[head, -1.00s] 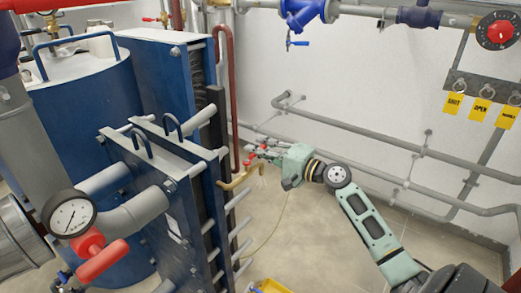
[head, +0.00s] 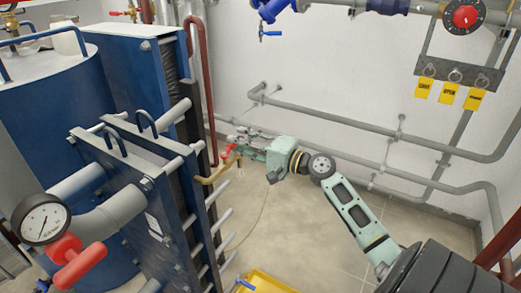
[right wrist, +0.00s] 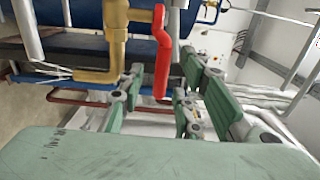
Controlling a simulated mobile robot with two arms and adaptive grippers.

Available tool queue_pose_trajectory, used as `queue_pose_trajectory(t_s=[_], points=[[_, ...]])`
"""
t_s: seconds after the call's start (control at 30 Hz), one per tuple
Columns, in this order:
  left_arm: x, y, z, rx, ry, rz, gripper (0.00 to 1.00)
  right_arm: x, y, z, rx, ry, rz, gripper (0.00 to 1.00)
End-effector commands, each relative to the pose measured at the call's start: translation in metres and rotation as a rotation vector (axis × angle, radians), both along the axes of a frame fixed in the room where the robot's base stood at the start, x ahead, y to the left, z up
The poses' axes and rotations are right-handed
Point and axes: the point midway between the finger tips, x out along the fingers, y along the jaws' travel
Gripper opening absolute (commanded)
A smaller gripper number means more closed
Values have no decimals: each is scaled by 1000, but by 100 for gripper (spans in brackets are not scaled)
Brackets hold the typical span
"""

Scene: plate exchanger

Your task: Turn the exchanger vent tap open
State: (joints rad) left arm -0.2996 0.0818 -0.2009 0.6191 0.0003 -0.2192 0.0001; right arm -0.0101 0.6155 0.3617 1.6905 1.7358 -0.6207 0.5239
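The vent tap is a brass valve (right wrist: 117,42) with a red lever (right wrist: 162,52), on a bent brass pipe (head: 215,173) at the exchanger's (head: 165,185) right side. In the right wrist view the lever points down the picture. The red lever also shows small in the head view (head: 227,153). My right gripper (head: 238,143) is at the tap. In the right wrist view its fingers are apart, one on each side of the lever's lower end, with gaps visible. I cannot tell whether any finger touches it. My left gripper is not in view.
A gauge (head: 42,218) with a red-handled valve (head: 78,262) stands at the lower left. Grey pipes (head: 330,125) run along the wall. Yellow tags (head: 448,93) hang at the right. A yellow tray (head: 262,283) lies on the floor, which is otherwise largely clear.

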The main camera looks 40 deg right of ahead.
Motion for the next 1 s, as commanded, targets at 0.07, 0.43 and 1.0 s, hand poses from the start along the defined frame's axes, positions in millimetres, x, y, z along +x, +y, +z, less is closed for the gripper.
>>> queue_pose_trajectory(t_s=[0.07,0.43,1.0], points=[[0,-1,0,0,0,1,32,-16,-5,-2,1,4,0,31],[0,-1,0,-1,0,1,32,-82,-27,-1,2,3,1,31],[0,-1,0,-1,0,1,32,-94,-31,0,0,1,2,31]])
